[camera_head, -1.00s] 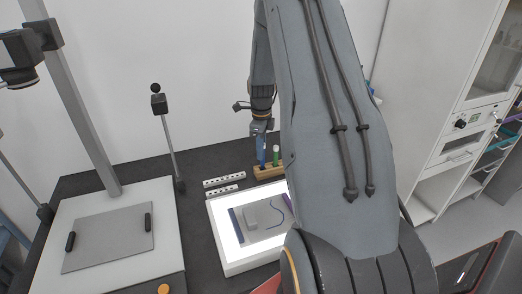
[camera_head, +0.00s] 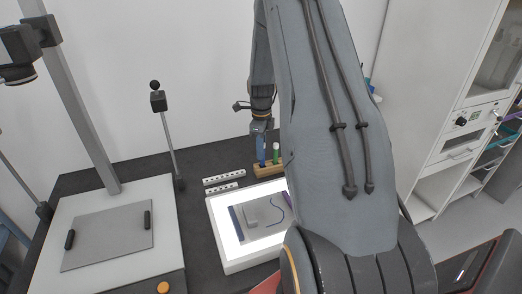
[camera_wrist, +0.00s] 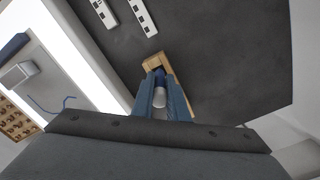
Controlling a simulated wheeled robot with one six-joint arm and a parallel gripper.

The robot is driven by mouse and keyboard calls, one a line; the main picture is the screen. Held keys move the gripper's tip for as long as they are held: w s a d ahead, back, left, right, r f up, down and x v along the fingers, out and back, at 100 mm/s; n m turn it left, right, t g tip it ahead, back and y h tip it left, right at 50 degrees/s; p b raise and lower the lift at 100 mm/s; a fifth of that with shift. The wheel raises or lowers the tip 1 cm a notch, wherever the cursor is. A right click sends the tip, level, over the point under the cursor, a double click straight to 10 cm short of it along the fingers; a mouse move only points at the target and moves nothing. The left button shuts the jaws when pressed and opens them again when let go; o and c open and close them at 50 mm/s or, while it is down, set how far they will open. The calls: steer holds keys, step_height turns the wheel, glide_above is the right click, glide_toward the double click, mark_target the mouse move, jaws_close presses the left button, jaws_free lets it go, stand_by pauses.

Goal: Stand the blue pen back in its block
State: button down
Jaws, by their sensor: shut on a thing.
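The blue pen (camera_head: 262,156) is upright at the left part of the wooden block (camera_head: 270,172). Its lower end meets the block's top in the head view; how deep it sits I cannot tell. My gripper (camera_head: 261,137) is above the block, pointing down, shut on the pen's upper part. In the wrist view, the fingers of my gripper (camera_wrist: 160,98) flank the pen (camera_wrist: 159,97), whose pale end faces the camera. The wooden block (camera_wrist: 152,63) shows beyond the fingertips, partly hidden by them.
A green-topped pen (camera_head: 276,152) stands in the block, right of the blue one. A lit white panel (camera_head: 234,258) with sherd pieces lies in front. Two white perforated strips (camera_head: 224,180) lie left of the block. A thin stand (camera_head: 170,140) rises further left.

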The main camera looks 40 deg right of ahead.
steer(key=shift+f, duration=0.6)
steer(key=c, duration=1.1)
jaws_free()
steer(key=shift+r, duration=0.1)
steer(key=shift+r+p, duration=1.55)
steer(key=shift+r, duration=1.85)
